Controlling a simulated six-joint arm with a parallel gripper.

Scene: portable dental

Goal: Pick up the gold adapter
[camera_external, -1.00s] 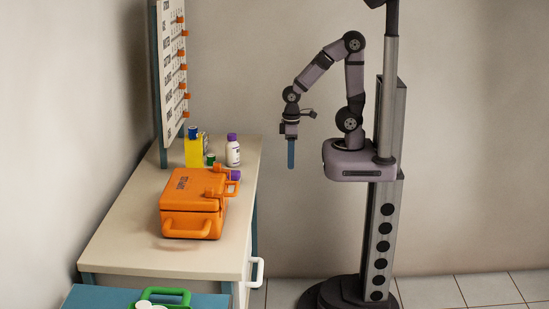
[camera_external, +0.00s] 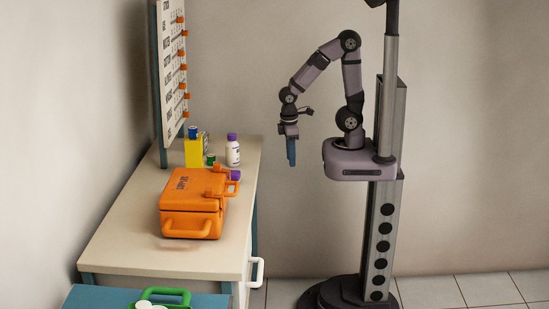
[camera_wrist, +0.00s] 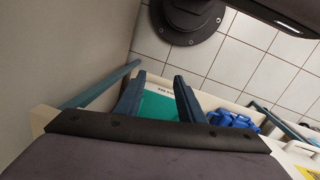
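I cannot make out a gold adapter in either view. My gripper (camera_external: 291,163) hangs in the air to the right of the table, with its blue fingers pointing down. In the wrist view my gripper (camera_wrist: 160,76) is open, its two fingers apart and nothing held between them. Beyond and below the fingers is a pale open-topped container or drawer. A teal-green item (camera_wrist: 157,105) in it shows between the fingers, partly hidden by them.
A closed orange case (camera_external: 190,200) stands on the pale table (camera_external: 125,225). A yellow box (camera_external: 194,152) and a white purple-capped bottle (camera_external: 233,153) stand behind it. A blue item (camera_wrist: 233,119) lies right of the fingers. A white board (camera_external: 171,75) rises at the back left.

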